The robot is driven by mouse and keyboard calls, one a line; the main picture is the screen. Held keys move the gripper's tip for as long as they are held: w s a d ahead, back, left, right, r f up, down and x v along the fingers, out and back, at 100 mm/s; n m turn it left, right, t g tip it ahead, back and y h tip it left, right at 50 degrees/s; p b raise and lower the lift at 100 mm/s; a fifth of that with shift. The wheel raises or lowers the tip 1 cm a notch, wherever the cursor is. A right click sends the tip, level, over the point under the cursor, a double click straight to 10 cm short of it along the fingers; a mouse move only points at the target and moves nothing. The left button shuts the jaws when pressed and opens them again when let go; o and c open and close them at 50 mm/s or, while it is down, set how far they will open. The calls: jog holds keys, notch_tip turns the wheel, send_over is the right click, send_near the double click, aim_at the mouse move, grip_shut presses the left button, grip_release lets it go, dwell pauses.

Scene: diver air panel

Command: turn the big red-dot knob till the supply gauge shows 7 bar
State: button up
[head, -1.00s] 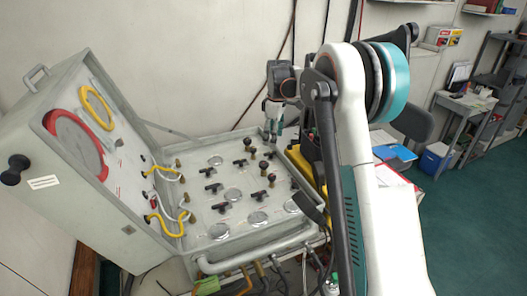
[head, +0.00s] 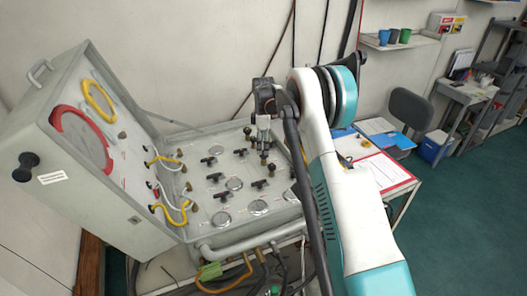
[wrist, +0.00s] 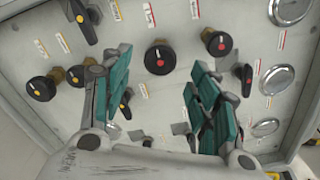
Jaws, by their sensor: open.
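The big black knob with a red dot (wrist: 160,57) is on the grey panel in the wrist view, ahead of the gap between my fingers. My gripper (wrist: 160,88) is open, one finger on each side of that gap, and appears apart from the knob. In the head view my gripper (head: 263,132) hangs over the back right of the panel (head: 212,239), partly covering knobs there. A smaller red-dot knob (wrist: 217,43) sits to the right. Round gauges (wrist: 277,78) line the right side of the wrist view; their readings and which is supply are not legible.
A yellow-dot knob (wrist: 40,88) and a yellow-dot lever (wrist: 80,20) are to the left in the wrist view. The open case lid (head: 80,150) stands left in the head view, with yellow hoses (head: 168,216). A table with papers (head: 385,170) is right.

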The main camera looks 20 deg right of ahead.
aim_at(263, 153)
jog(key=shift+f, duration=1.9)
jog(key=shift+c, duration=0.5)
jog(key=c, duration=1)
